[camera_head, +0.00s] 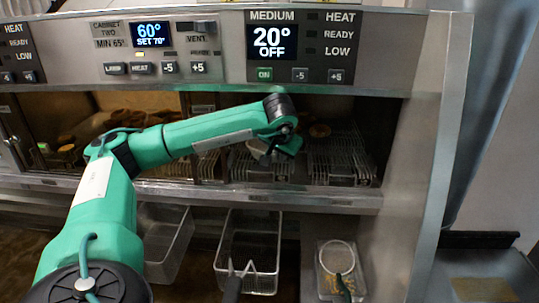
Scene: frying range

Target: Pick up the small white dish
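My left arm reaches from the lower left into the lit shelf of the cabinet. My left gripper (270,154) is at the front of that shelf, small and partly hidden by its own wrist, so its fingers cannot be made out clearly. A pale, whitish rounded thing (257,147) shows right beside the gripper; it may be the small white dish, but I cannot tell whether it is held. A round white-rimmed item (337,257) also shows low at the right, over a clear container with yellowish bits.
A metal ledge (310,196) runs along the front. Clear bins (249,280) sit below. The control panel (302,45) overhangs the opening.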

